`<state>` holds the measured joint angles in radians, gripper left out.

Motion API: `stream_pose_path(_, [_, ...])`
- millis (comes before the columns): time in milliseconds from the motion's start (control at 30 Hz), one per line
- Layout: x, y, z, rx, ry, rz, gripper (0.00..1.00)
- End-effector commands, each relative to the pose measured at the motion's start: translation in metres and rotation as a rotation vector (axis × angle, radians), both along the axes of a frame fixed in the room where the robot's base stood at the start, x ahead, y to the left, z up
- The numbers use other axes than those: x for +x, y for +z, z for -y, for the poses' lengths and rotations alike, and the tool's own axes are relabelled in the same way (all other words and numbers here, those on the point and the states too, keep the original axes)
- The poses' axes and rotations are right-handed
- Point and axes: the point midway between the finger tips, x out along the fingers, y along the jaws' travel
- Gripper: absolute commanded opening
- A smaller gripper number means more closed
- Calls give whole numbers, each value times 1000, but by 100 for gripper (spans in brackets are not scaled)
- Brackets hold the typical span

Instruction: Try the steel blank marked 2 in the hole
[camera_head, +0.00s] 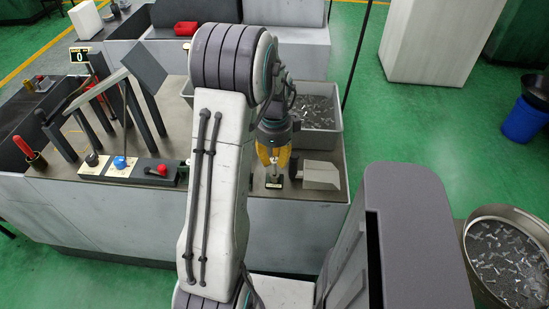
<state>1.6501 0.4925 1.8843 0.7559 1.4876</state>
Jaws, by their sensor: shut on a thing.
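My gripper (273,160) has yellow fingers and points down over the right end of the workbench. It is shut on a small pale metal piece, which looks like a steel blank (273,166). Its number is too small to read. Just below the fingers is a small dark block with a light label (274,183). I cannot tell whether the blank touches this block or is in a hole. A grey block with a sloped face (321,175) stands just right of the gripper. My arm hides the bench to the left.
A grey bin of metal parts (318,112) stands behind the gripper. At left on the bench (185,110) are a display reading 0 (79,56), dark posts and levers with red and blue knobs. A round drum of metal parts (508,258) stands at right.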

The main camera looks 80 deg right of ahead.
Motion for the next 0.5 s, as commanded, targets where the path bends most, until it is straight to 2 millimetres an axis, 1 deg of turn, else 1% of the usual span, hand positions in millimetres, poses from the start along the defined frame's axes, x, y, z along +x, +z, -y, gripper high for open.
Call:
stream_pose_path(33, [0,4,0,-1,0,0,0])
stream_pose_path(500, [0,20,0,-1,0,0,0])
